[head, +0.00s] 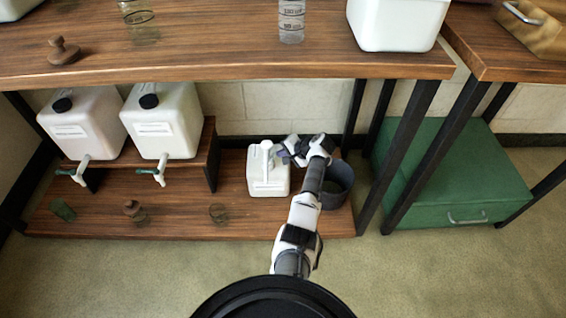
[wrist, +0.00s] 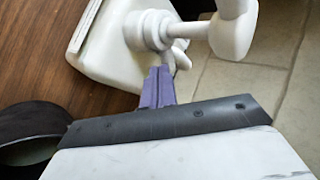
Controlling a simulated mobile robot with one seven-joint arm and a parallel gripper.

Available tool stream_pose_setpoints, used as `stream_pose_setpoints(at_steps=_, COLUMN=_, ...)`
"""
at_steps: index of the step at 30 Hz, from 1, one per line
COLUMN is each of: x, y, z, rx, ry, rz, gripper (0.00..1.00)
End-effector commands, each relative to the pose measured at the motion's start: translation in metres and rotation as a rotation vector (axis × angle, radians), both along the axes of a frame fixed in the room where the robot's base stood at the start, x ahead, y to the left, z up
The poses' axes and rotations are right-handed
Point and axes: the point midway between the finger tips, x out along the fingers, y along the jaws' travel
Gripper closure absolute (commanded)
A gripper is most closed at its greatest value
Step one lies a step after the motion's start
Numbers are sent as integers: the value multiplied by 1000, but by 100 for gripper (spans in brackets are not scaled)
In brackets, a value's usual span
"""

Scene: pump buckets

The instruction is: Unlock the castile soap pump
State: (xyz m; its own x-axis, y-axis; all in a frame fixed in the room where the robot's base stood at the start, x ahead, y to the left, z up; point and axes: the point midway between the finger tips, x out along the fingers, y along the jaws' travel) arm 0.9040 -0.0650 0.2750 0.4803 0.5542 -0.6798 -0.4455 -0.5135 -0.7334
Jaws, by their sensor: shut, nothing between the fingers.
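A white jug with a white pump (head: 267,158) on top stands on the lower shelf; its label cannot be read. The jug body (head: 269,187) is upright, just left of my gripper (head: 284,156). In the wrist view the pump's collar (wrist: 148,30) and its rounded head (wrist: 234,32) are close up, with the jug body (wrist: 105,60) behind. My gripper's purple fingers (wrist: 160,72) are together and empty. Their tips are right by the collar and a small white tab on it. I cannot tell whether they touch.
A dark grey bin (head: 338,190) stands just right of the jug, close to my wrist. Two white jugs with spigots (head: 82,128) (head: 163,125) sit on a riser at the left. The tabletop (head: 215,50) overhangs the shelf. A green chest (head: 440,175) is at the right.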

Motion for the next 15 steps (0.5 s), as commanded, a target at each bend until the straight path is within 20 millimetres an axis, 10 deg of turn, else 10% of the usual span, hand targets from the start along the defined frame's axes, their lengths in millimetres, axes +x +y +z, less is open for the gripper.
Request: stream_pose_setpoints(at_steps=15, x=22, y=7, z=0, rx=1, ry=1, rz=292, gripper=100)
